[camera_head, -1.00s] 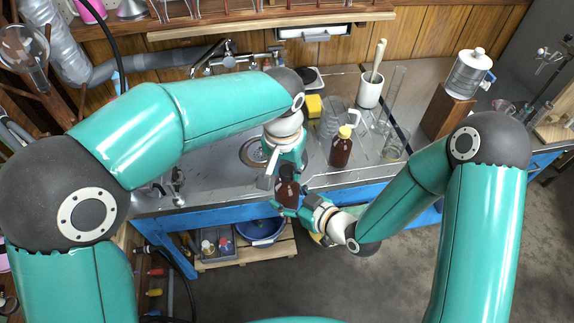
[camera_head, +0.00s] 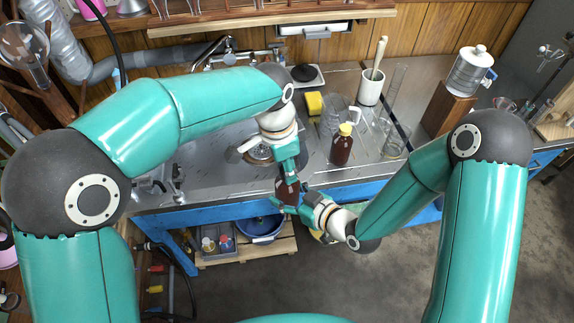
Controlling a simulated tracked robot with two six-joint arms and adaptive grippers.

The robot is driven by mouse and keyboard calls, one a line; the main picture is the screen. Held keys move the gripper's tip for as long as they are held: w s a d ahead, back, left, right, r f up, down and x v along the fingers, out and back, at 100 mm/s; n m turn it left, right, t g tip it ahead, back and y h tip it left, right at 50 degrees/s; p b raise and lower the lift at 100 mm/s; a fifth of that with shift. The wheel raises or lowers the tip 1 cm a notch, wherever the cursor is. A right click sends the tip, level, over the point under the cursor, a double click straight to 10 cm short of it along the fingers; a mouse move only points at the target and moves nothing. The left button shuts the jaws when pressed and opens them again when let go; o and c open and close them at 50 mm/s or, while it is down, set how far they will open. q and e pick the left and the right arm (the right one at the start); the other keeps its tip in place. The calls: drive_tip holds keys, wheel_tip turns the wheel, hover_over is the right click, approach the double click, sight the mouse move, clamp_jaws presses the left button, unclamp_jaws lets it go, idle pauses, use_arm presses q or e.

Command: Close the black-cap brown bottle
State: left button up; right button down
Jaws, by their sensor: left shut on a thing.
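The brown bottle (camera_head: 284,190) is at the table's front edge, between my two grippers, and only part of its dark brown body shows. My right gripper (camera_head: 286,202) comes in from the right and is closed around the bottle's body, holding it in front of the table. My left gripper (camera_head: 290,176) points down from above onto the bottle's top and is shut there on the black cap. The cap itself is hidden by the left gripper's fingers, so how it sits on the neck cannot be seen.
A second brown bottle with a yellow cap (camera_head: 341,146) stands close by on the grey table. Behind it are a glass beaker, a yellow sponge (camera_head: 314,102) and a white mug (camera_head: 371,88). A blue basin (camera_head: 261,229) is on the low shelf.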

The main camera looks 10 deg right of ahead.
use_arm(q)
drive_tip(key=m, duration=0.6)
drive_tip(key=shift+w+m+g, duration=0.15)
drive_tip(key=shift+m+g, duration=0.15)
drive_tip(key=shift+g, duration=0.1)
drive_tip(key=m, duration=0.6)
drive_tip(key=shift+w+g, duration=0.1)
drive_tip(key=shift+g, duration=0.2)
drive_tip(key=m+y, duration=0.1)
drive_tip(key=m, duration=0.6)
drive_tip(key=shift+w+d, duration=0.1)
drive_tip(key=m+y, duration=0.1)
drive_tip(key=m, duration=0.6)
drive_tip(key=o, duration=0.7)
drive_tip(key=shift+d, duration=0.1)
